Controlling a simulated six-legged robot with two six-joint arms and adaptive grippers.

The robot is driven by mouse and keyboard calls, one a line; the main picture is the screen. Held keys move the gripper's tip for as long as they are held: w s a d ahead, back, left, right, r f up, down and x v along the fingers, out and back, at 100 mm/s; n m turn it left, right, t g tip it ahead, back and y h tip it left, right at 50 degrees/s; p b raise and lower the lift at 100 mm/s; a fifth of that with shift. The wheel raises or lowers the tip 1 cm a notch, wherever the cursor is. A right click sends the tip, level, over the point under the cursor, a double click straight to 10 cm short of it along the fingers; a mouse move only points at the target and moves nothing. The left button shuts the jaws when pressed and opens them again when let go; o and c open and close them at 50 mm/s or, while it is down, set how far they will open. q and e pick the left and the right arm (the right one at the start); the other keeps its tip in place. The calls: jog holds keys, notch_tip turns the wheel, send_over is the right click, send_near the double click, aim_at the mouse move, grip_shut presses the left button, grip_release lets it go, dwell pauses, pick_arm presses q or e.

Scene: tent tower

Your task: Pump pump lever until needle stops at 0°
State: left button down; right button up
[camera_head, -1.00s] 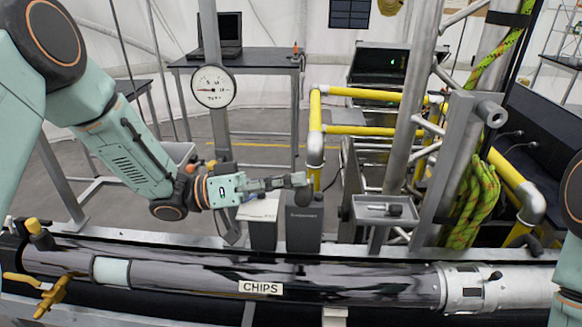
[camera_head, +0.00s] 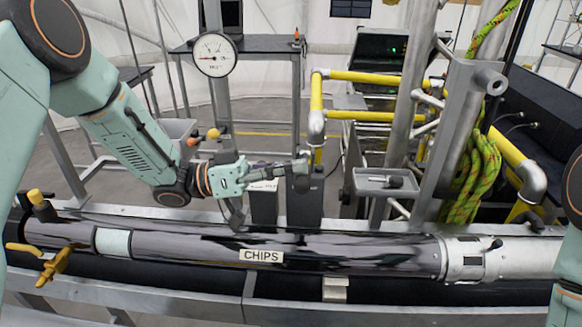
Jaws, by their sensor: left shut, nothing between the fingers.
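A round white gauge (camera_head: 214,55) with a dark needle stands on a grey post at the upper left of centre. The needle appears to point left; its exact reading is too small to tell. My left gripper (camera_head: 302,166) is shut, below and right of the gauge, its fingers pointing right. My right gripper is not in view.
A long dark tube (camera_head: 350,252) labelled CHIPS lies across the front. Yellow pipes (camera_head: 370,77) and a small grey tray (camera_head: 384,182) stand right of the gripper. Orange and yellow knobs (camera_head: 213,134) show above the left wrist. A table (camera_head: 265,53) stands behind.

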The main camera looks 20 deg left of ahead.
pick_arm(q)
notch_tip(320, 180, down, 6)
jog(key=s+m+b, duration=0.1)
jog(key=m+b, duration=0.1)
jog(key=b, duration=0.1)
jog(key=shift+s+g, duration=0.2)
jog(key=shift+g, duration=0.2)
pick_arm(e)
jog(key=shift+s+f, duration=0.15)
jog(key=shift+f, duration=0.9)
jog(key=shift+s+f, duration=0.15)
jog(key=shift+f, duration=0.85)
pick_arm(q)
jog(key=shift+d, duration=0.1)
jog(key=r+p, duration=0.1)
jog(key=r, duration=0.1)
jog(key=r+p, duration=0.1)
jog(key=r, duration=0.1)
jog(key=shift+w+d+r+p, duration=0.1)
jog(key=shift+d+p, duration=0.2)
jog(key=shift+p, duration=0.05)
jog(key=b+v, duration=0.1)
jog(key=v, duration=0.9)
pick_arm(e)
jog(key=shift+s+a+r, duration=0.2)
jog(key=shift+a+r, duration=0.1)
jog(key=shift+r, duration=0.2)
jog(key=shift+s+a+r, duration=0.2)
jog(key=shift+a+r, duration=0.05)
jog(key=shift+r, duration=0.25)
